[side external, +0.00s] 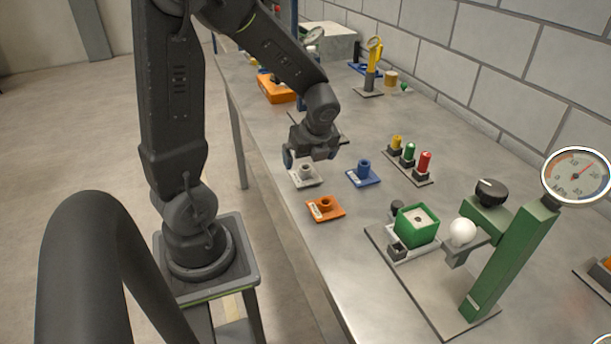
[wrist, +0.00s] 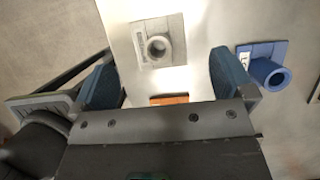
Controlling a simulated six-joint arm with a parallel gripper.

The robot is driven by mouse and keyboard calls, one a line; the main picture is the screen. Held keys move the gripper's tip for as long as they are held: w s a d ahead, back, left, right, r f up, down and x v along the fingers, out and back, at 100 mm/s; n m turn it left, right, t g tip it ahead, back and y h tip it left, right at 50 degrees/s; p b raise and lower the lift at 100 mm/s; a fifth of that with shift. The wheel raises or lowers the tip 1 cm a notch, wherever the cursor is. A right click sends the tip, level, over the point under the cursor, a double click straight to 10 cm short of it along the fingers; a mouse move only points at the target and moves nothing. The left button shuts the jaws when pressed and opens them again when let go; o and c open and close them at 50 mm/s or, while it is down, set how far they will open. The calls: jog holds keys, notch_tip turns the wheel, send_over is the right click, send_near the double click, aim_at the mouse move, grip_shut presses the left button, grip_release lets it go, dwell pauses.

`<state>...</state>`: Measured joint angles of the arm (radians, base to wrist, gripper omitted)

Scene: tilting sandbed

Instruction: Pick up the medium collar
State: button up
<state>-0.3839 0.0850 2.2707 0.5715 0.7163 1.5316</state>
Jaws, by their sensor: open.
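Three collars stand on small square plates: a white-grey one (side external: 306,172), a blue one (side external: 364,167) and an orange one (side external: 325,203). Their labels are too small to read, so I cannot tell which is the medium collar. My gripper (side external: 311,157) is open and empty, above and close to the white-grey collar. In the wrist view, that collar (wrist: 158,48) lies ahead of the gap between my blue fingers (wrist: 166,82). The blue collar (wrist: 268,71) is to the right, outside the fingers. Only an edge of the orange plate (wrist: 170,99) shows there.
A rack with yellow, green and red pegs (side external: 408,158) stands right of the collars. A green stand with a dial gauge (side external: 500,262) and a green box (side external: 414,226) are at the front right. The table's left edge is close to the collars.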

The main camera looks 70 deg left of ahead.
aim_at(305, 169)
jog(key=x, duration=0.5)
jog(key=shift+s+d+f, duration=0.15)
jog(key=shift+f, duration=0.25)
jog(key=c, duration=1)
jog(key=shift+r, duration=0.15)
